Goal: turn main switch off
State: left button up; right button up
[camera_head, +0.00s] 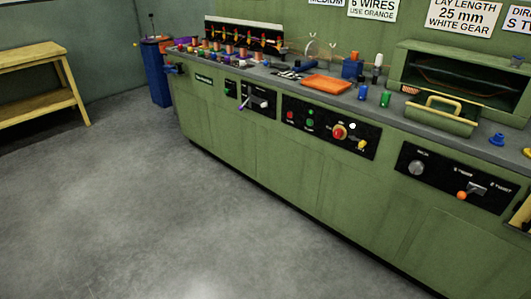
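No switch label is readable, so I cannot tell which control is the main switch. A black panel (258,98) on the left of the green machine front has a lever with a purple handle (243,104). The middle panel (318,142) has a red button (290,115), a green button (309,123), a red knob on yellow (339,132), a white lamp (352,126) and a yellow part (361,146). The right panel has a grey knob (416,168) and an orange-tipped lever (462,195). Neither of my grippers is in view.
The green bench (285,172) runs diagonally to the lower right. A wooden table (38,57) and blue bin (157,78) stand left. The grey floor (150,200) is clear.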

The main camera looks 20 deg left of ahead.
aim_at(337, 134)
jog(key=u, duration=1.35)
jog(key=i, duration=2.2)
jog(key=z, duration=1.45)
jog(key=i, duration=0.85)
jog(key=z, duration=0.8)
